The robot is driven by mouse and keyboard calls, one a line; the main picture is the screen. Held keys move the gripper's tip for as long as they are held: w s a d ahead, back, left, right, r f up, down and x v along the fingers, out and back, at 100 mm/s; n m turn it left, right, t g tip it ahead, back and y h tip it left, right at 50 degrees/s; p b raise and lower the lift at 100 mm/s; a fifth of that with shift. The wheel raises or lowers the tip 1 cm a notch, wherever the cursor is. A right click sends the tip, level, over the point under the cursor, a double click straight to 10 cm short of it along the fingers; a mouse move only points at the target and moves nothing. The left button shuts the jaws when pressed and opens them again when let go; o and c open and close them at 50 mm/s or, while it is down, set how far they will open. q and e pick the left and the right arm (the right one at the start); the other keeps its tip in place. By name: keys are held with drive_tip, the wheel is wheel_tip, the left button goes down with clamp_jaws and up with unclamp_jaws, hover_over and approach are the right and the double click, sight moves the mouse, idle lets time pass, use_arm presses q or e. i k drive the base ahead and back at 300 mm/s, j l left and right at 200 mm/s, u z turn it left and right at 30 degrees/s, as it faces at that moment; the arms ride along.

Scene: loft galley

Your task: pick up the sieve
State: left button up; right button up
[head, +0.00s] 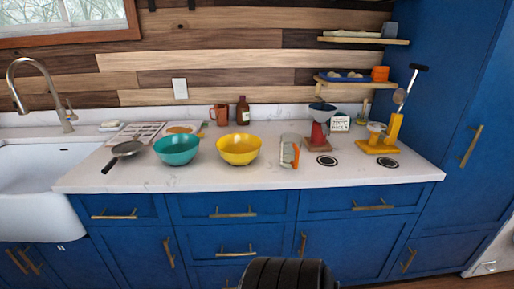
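A round grey utensil with a dark handle, which looks like the sieve (127,148), lies on the left part of the white counter. Its handle points toward the front left, and it sits just left of a teal bowl (177,150). I cannot make out whether its round part is mesh. Another dark-handled tool (408,86) with a small round head leans upright at a yellow stand on the right. Neither of my grippers shows in the head view.
A yellow bowl (239,150) stands right of the teal one. A drying rack (135,134) lies behind the grey utensil. The white sink (32,185) is at the left. A jar (289,151), a funnel stand (318,137) and a yellow stand (393,130) are rightward. The front counter strip is clear.

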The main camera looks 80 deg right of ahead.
sight(127, 150)
drive_tip(key=z, duration=1.95)
